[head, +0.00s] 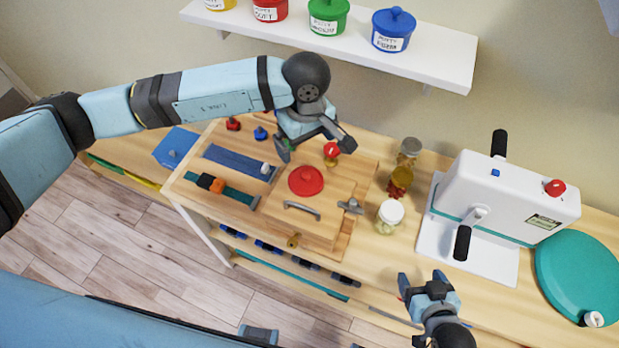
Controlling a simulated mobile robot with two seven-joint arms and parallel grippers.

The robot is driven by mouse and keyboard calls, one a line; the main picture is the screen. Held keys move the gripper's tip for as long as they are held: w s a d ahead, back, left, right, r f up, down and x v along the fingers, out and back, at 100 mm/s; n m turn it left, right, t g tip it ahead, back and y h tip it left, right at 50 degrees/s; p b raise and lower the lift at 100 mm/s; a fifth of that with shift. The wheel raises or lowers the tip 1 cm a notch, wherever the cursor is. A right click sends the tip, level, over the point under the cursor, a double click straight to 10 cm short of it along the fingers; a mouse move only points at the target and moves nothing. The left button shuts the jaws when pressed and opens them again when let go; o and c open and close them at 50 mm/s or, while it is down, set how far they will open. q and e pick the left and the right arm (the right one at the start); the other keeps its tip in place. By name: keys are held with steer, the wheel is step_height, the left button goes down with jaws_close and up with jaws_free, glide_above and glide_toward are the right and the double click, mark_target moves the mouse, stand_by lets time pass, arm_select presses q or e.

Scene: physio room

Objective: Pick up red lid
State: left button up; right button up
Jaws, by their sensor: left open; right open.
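The red lid (306,181) is round with a small knob on top. It lies on a wooden board (262,215) on the workbench, just behind a grey handle. My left gripper (312,148) is open and empty above the board, behind the lid in the picture and apart from it. Its arm comes in from the left. My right gripper (424,285) is open and empty near the bench's front edge, to the right of and in front of the lid.
A red knob (331,149) stands close to my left gripper. A glass jar with a white lid (389,216) and an oil bottle (403,170) stand right of the board. A white machine (510,197) and a teal disc (578,272) fill the right. A shelf (437,62) with tubs hangs behind.

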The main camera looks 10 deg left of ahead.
arm_select(q)
steer(key=b, duration=0.3)
glide_above(306, 175)
step_height(306, 175, down, 8)
steer(key=shift+d+r, duration=0.1)
steer(key=shift+r, duration=0.05)
arm_select(e)
steer(key=f, duration=0.3)
steer(key=shift+s+a, duration=0.1)
steer(key=shift+a, duration=0.2)
arm_select(q)
steer(key=f, duration=0.5)
steer(key=shift+a+f+b, duration=0.2)
steer(key=shift+f+b, duration=0.15)
steer(key=shift+b, duration=0.05)
arm_select(e)
steer(key=shift+d+f, duration=0.2)
steer(key=shift+f, duration=0.35)
arm_select(q)
steer(key=c, duration=0.6)
